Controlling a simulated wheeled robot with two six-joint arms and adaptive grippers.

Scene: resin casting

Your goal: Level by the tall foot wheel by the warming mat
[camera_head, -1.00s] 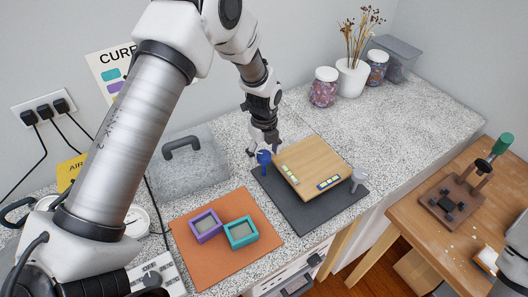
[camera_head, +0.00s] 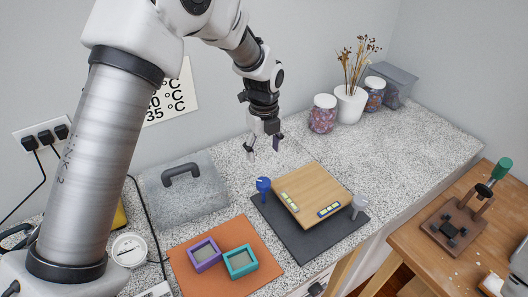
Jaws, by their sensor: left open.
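The wooden levelling board (camera_head: 314,184) stands on a dark grey mat (camera_head: 300,241) and carries two small bubble vials, one near its left side (camera_head: 290,202) and one near its front corner (camera_head: 329,210). A blue foot wheel (camera_head: 264,184) stands at its left corner, nearer the orange mat (camera_head: 268,264). A grey foot wheel (camera_head: 359,202) stands at its right corner. My left gripper (camera_head: 264,147) is open and empty, above and behind the blue wheel, apart from it, fingers pointing down. My right gripper is not in view. The bubble positions are too small to read.
Purple (camera_head: 204,254) and teal (camera_head: 240,262) moulds lie on the orange mat. Jars (camera_head: 322,115) and a vase (camera_head: 350,104) stand at the back. The speckled counter right of the board is clear.

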